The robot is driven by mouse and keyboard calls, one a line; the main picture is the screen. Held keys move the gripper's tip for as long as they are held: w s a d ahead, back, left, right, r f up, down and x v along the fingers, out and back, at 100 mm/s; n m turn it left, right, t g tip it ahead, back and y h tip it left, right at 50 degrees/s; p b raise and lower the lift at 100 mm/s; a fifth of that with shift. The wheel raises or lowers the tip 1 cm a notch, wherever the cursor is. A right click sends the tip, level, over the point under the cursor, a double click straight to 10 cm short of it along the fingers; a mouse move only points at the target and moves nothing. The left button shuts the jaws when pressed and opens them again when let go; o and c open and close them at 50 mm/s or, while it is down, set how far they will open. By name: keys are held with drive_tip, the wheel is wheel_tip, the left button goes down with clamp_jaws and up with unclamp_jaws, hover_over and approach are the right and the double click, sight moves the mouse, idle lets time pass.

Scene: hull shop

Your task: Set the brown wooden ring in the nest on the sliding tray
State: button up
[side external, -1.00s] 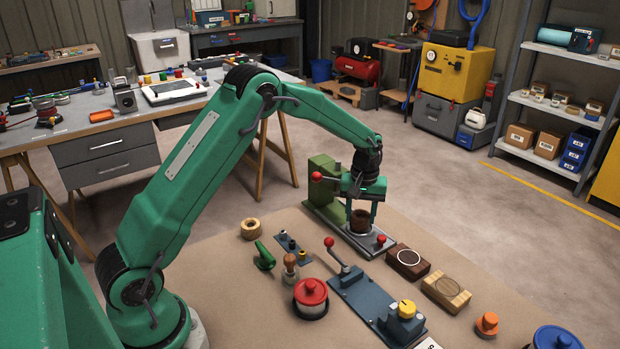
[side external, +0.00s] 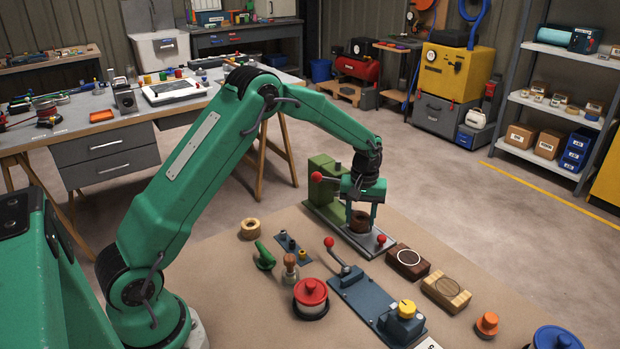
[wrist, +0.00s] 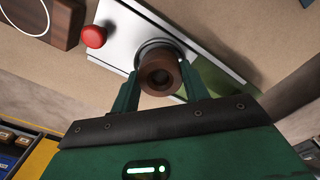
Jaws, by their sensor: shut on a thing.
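The brown wooden ring (side external: 360,223) is between the two fingers of my gripper (side external: 361,215), which is shut on it. The wrist view shows the ring (wrist: 160,82) end-on, its dark hole facing the camera, with a green finger on each side. The sliding tray (side external: 367,244) is a pale metal plate with a red knob at its near end. The round grey nest (wrist: 155,45) on the tray shows behind the ring in the wrist view. The ring is low over the nest; I cannot tell whether it touches, since the ring hides much of the nest.
A green press-like body with a red-knobbed lever (side external: 318,177) stands behind the tray. A dark block with a white circle (side external: 407,260) and a wooden block (side external: 446,291) lie to the right. A blue fixture (side external: 372,302) lies in front. Bare bench shows at the front left.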

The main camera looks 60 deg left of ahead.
drive_tip(key=shift+f, duration=0.3)
drive_tip(key=o, duration=0.7)
drive_tip(key=shift+r, duration=0.1)
wheel_tip(320, 180, up, 11)
idle(1.5)
idle(0.4)
